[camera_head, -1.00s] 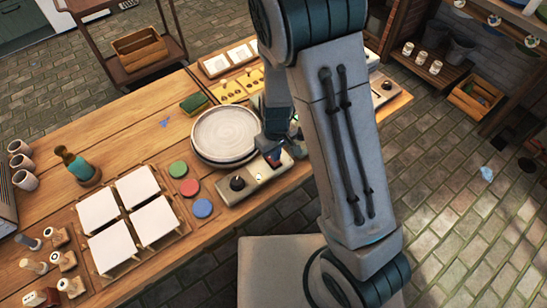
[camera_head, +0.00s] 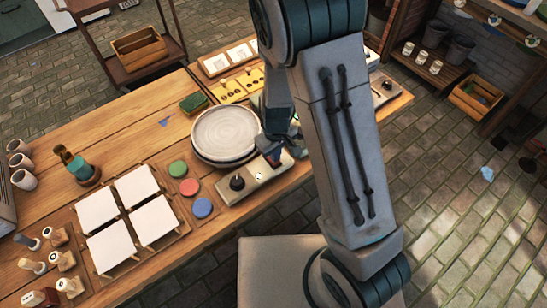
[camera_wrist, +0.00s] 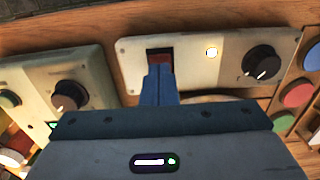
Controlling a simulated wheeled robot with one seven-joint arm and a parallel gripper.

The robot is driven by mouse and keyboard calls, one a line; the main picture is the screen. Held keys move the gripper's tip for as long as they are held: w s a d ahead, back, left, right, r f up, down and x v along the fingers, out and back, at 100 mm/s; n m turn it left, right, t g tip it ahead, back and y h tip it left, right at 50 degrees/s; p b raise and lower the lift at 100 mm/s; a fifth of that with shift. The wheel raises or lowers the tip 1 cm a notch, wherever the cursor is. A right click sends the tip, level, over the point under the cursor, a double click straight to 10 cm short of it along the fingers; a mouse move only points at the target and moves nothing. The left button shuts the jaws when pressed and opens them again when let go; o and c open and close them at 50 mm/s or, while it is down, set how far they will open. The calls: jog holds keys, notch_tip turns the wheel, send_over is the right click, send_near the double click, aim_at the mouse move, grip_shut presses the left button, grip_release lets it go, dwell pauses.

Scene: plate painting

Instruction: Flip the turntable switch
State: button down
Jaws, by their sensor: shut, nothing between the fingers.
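The turntable (camera_head: 225,134) is a round pale disc on the wooden table. Its control box (camera_head: 226,194) lies in front of it, with a black knob (camera_head: 237,183) and a small pale lamp (camera_head: 258,177). In the wrist view the box (camera_wrist: 190,80) shows a dark switch slot with a red switch (camera_wrist: 160,56), a lit white lamp (camera_wrist: 212,52) and the black knob (camera_wrist: 262,64). My gripper (camera_wrist: 158,72) is shut and empty, its blue fingertips at the lower edge of the switch and hiding part of it. I cannot tell whether they touch it.
A second panel with a knob (camera_wrist: 70,95) stands at the left in the wrist view. Red, green and blue discs (camera_head: 190,187) lie left of the box. White tiles on a rack (camera_head: 110,240) and a green sponge (camera_head: 193,103) are on the table.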

jog(key=shift+f+b, duration=0.65)
jog(key=shift+f, duration=0.1)
jog(key=shift+r, duration=0.1)
jog(key=shift+r+p, duration=2.7)
jog(key=shift+r, duration=0.8)
jog(key=s+d+r+m+t+y, duration=0.1)
jog(key=s+d+r+m, duration=0.15)
jog(key=r, duration=0.55)
jog(key=s+d+r+m+t, duration=0.1)
jog(key=d+r, duration=0.2)
jog(key=r, duration=0.5)
jog(key=s+d+r+m+t+h, duration=0.1)
jog(key=s+d+r+m, duration=0.2)
jog(key=s+d+r, duration=0.3)
jog(key=s+r, duration=0.2)
jog(key=s, duration=0.1)
jog(key=shift+s+d+r+t, duration=0.2)
jog(key=shift+d+r+t, duration=0.1)
jog(key=shift+d+t, duration=0.1)
jog(key=shift+a, duration=0.2)
